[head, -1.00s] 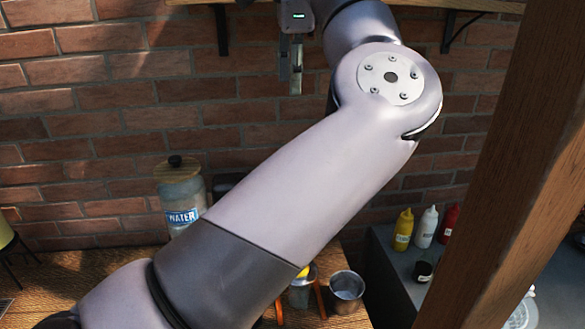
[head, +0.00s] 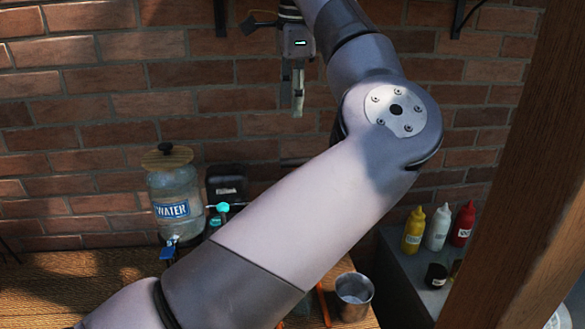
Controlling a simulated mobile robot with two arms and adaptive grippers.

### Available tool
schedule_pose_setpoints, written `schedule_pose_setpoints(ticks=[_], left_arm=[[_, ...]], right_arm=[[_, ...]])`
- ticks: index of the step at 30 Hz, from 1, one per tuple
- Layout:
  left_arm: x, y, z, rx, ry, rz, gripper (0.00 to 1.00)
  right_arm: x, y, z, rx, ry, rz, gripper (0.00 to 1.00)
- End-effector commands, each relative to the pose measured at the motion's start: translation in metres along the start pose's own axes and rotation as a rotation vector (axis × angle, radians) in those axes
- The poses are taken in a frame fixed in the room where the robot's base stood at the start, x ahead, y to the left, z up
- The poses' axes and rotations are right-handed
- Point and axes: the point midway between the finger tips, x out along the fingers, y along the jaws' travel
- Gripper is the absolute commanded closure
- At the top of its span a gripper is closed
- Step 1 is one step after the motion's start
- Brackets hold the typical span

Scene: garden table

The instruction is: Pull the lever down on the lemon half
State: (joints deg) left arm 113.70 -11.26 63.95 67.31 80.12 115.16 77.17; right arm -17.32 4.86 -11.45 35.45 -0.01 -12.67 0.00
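My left gripper (head: 292,105) hangs fingers-down in front of the brick wall, high above the table. Its fingers are seen nearly edge-on, so I cannot tell if they are open or shut, and nothing shows between them. My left arm crosses the middle of the view and covers much of the table. An orange upright part (head: 323,304) shows just past the arm's lower edge, possibly part of the press. The lemon half and the lever are not visible. My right gripper is not in view.
A water jar (head: 173,190) with a wooden lid and a tap stands at the table's back left. A metal cup (head: 354,298) stands near the orange part. Yellow (head: 413,230), white (head: 438,228) and red (head: 463,224) bottles stand on a grey counter. A wooden post (head: 510,170) rises at right.

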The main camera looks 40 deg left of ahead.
Motion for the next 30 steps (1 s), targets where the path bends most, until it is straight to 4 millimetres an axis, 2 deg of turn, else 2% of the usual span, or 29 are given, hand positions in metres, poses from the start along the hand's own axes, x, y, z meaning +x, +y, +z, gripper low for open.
schedule_pose_setpoints(ticks=[6,18,24,30], left_arm=[[0.044,0.001,0.000,-0.002,-0.005,0.002,0.61],[0.125,0.000,0.000,0.000,-0.003,0.002,0.61],[0.150,0.000,0.000,0.001,-0.002,0.000,0.61],[0.159,0.000,0.000,0.000,0.000,-0.001,0.61]], right_arm=[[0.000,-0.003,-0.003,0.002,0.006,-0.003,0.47],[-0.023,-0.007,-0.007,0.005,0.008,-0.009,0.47],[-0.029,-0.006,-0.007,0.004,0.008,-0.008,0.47],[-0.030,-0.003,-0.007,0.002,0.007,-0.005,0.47]])
